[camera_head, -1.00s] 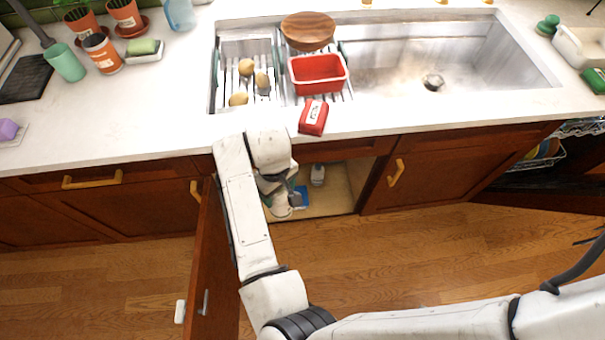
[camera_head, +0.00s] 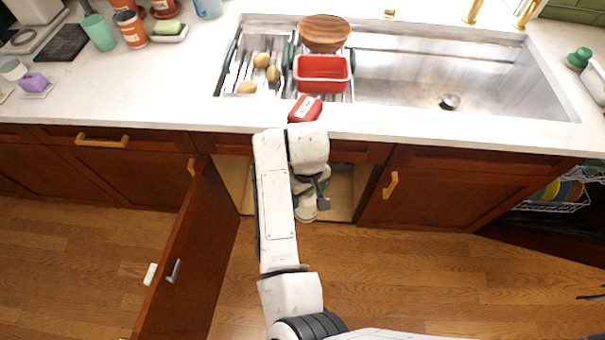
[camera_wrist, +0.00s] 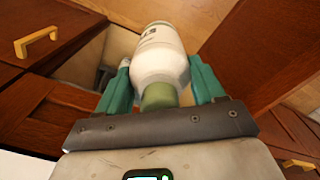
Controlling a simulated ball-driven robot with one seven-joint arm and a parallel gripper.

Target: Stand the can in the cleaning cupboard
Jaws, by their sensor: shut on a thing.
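In the wrist view, my gripper (camera_wrist: 160,76) has its two green fingers closed on the can (camera_wrist: 160,50), a white rounded container with a dull green end (camera_wrist: 158,97) towards my palm. In the head view, my forearm and wrist reach down to the opening of the cleaning cupboard (camera_head: 341,194) under the sink, and they hide most of the opening. I cannot make out the can or the fingertips clearly there. The cupboard door (camera_head: 190,255) stands open on the left, and a pale strip of the cupboard floor shows right of my wrist.
A red packet (camera_head: 305,108) lies on the counter edge above my wrist. A red tub (camera_head: 322,72) and a wooden bowl (camera_head: 324,33) sit at the sink. A closed cabinet door (camera_head: 425,195) is on the right, then an open dish rack (camera_head: 555,196). The wooden floor in front is clear.

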